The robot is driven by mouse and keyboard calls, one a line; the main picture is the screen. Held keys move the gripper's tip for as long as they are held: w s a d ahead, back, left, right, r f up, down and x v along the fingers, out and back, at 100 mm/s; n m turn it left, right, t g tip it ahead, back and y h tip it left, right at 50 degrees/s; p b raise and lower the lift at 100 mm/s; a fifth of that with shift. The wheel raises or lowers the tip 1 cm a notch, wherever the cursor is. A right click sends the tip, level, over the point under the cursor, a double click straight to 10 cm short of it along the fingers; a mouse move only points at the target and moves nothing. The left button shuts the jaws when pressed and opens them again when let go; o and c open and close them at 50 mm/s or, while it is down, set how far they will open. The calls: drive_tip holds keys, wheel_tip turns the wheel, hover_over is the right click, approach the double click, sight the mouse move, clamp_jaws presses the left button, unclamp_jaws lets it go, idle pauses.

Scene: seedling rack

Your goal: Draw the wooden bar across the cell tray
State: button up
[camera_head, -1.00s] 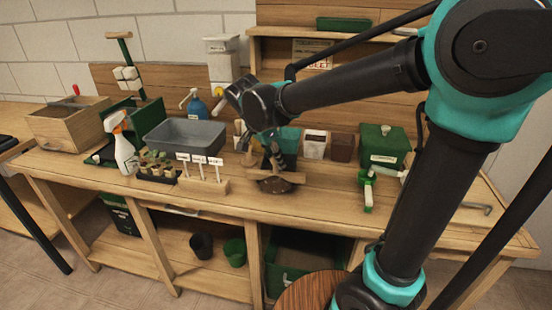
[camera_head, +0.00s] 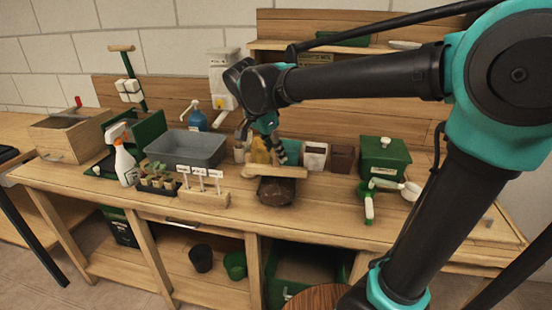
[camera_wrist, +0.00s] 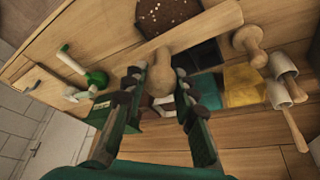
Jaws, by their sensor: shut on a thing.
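The wooden bar (camera_head: 275,172) lies crosswise over the back part of the dark cell tray, with brown soil (camera_head: 276,193) in front of it. In the wrist view the bar (camera_wrist: 205,30) has a rounded knob, and my gripper (camera_wrist: 158,84) is shut on that knob. Speckled soil (camera_wrist: 165,10) shows on one side of the bar. Dark, square-edged cells of the cell tray (camera_wrist: 205,58) show on the other side. I cannot tell whether the bar touches the tray. In the head view my arm hides part of the knob and fingers.
A row of white labels on a wooden block (camera_head: 203,197) stands left of the tray, near seedlings (camera_head: 157,183) and a grey basin (camera_head: 187,148). A green box (camera_head: 384,158) and a green-and-white tool (camera_head: 370,203) stand right. Small pots (camera_head: 341,158) stand behind.

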sight(275, 171)
idle(0.7)
drive_tip(key=shift+s+f, duration=0.15)
drive_tip(key=shift+f, duration=0.9)
drive_tip(key=shift+s+f, duration=0.2)
drive_tip(key=shift+f, duration=0.9)
drive_tip(key=shift+s+f, duration=0.15)
drive_tip(key=shift+f, duration=0.9)
drive_tip(key=shift+f, duration=0.3)
drive_tip(key=shift+w, duration=0.1)
drive_tip(key=shift+w+r, duration=0.1)
drive_tip(key=shift+w, duration=0.9)
drive_tip(key=shift+w+d, duration=0.1)
drive_tip(key=shift+w+d, duration=0.1)
drive_tip(key=shift+w, duration=0.85)
drive_tip(key=shift+w, duration=0.1)
drive_tip(key=shift+w+d, duration=0.1)
drive_tip(key=shift+w, duration=0.85)
